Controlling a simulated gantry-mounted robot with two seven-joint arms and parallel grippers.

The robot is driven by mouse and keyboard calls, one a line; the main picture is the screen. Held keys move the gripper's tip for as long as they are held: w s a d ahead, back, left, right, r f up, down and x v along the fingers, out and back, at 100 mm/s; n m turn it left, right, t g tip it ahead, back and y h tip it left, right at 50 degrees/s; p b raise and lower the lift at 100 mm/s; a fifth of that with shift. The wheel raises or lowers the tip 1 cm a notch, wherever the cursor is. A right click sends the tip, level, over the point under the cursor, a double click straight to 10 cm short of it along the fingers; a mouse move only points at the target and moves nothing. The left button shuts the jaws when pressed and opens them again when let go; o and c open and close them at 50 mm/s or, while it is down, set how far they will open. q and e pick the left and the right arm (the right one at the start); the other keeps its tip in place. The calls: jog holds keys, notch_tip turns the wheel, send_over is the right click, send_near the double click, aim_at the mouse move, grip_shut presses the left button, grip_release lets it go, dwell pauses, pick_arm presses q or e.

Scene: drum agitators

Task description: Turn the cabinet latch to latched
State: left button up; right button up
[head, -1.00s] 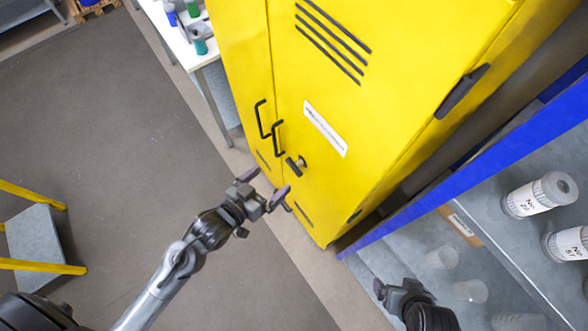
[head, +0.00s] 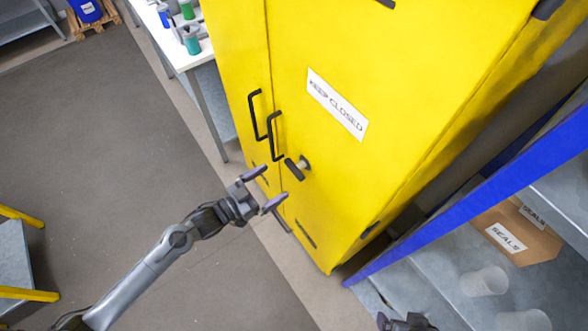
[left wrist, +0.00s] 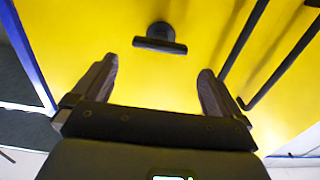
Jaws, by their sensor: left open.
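The yellow cabinet (head: 340,190) stands upright with a "KEEP CLOSED" label and two black bar handles. Its latch (head: 297,168) is a dark T-shaped knob on a short stem, right of the handles. In the left wrist view the latch (left wrist: 160,40) shows ahead, beyond the fingertips and between their lines, with its bar nearly level. My left gripper (head: 264,189) is open and empty, a little below and left of the latch in the head view, apart from it; it also shows in the left wrist view (left wrist: 160,82). My right gripper (head: 400,322) is only partly in view at the bottom edge.
A blue-framed shelf (head: 480,185) with a "SEALS" box (head: 515,235) and pale cups (head: 485,281) stands right of the cabinet. A white table (head: 175,45) with bottles is behind left. A yellow-railed grey step (head: 20,265) is at the left. The floor between is clear.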

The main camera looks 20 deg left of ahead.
aim_at(294, 168)
pick_arm(q)
jog(key=x, duration=0.8)
jog(key=shift+w+d, duration=0.2)
jog(key=shift+w, duration=0.1)
jog(key=shift+c, duration=0.2)
jog(key=c, duration=0.6)
jog(key=shift+c, duration=0.2)
